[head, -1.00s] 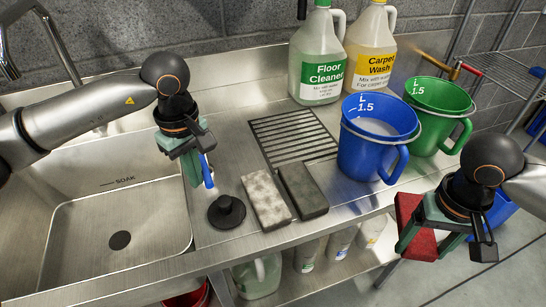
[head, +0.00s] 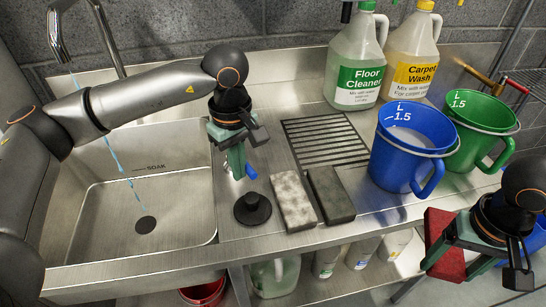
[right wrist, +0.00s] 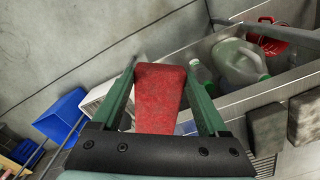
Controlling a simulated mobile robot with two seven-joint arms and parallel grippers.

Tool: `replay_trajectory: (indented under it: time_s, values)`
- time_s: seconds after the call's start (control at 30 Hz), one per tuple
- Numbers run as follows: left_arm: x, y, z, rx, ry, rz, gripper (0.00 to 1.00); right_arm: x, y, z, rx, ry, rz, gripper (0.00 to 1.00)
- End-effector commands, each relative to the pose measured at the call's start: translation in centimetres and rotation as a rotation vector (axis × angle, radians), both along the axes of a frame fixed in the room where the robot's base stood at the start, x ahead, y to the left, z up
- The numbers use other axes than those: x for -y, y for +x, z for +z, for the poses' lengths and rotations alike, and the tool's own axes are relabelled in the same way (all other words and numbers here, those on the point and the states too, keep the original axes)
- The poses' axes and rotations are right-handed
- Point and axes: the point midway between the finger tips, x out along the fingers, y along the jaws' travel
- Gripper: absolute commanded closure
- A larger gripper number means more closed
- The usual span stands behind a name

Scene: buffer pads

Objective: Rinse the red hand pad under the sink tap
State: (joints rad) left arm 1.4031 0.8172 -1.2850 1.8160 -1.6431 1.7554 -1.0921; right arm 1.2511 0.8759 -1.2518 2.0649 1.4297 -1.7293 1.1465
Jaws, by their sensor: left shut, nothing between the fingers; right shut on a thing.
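The red hand pad (head: 446,262) is held between the fingers of my right gripper (head: 468,272), off the counter's front right side. The pad (right wrist: 160,95) also fills the gap between the fingers in the right wrist view. My left gripper (head: 237,170) is shut and empty, pointing down at the sink's right edge. A small blue part (head: 251,173) shows beside its fingertips; I cannot tell whether they touch. The tap (head: 55,38) arches over the sink (head: 185,205) at the left, and a thin blue stream of water (head: 115,160) falls towards the drain.
A black plug (head: 252,210), a pale pad (head: 293,200) and a dark pad (head: 330,195) lie on the counter. A blue bucket (head: 395,165), a green bucket (head: 478,135) and two cleaner jugs stand to the right. A red bucket (head: 203,291) is below.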

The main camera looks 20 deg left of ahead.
Motion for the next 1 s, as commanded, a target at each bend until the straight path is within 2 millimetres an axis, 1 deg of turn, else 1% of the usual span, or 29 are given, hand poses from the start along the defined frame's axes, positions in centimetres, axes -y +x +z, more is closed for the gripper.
replay_trajectory:
  time_s: [0.33,0.67,0.9,1.0]
  values:
    - [1.6,1.6,0.0,0.001,0.000,-0.001,1.00,0.0,0.0,-0.1,0.001,0.000,0.000,0.79]
    - [1.7,1.8,0.0,0.001,0.000,-0.001,1.00,0.0,0.0,-0.1,0.001,0.000,0.000,0.79]
    - [2.6,3.4,0.1,0.002,-0.001,0.000,1.00,0.0,0.0,-0.1,0.001,0.000,0.000,0.79]
    - [2.8,3.8,0.0,0.001,0.000,-0.001,1.00,0.0,0.0,-0.1,0.001,0.000,0.000,0.79]
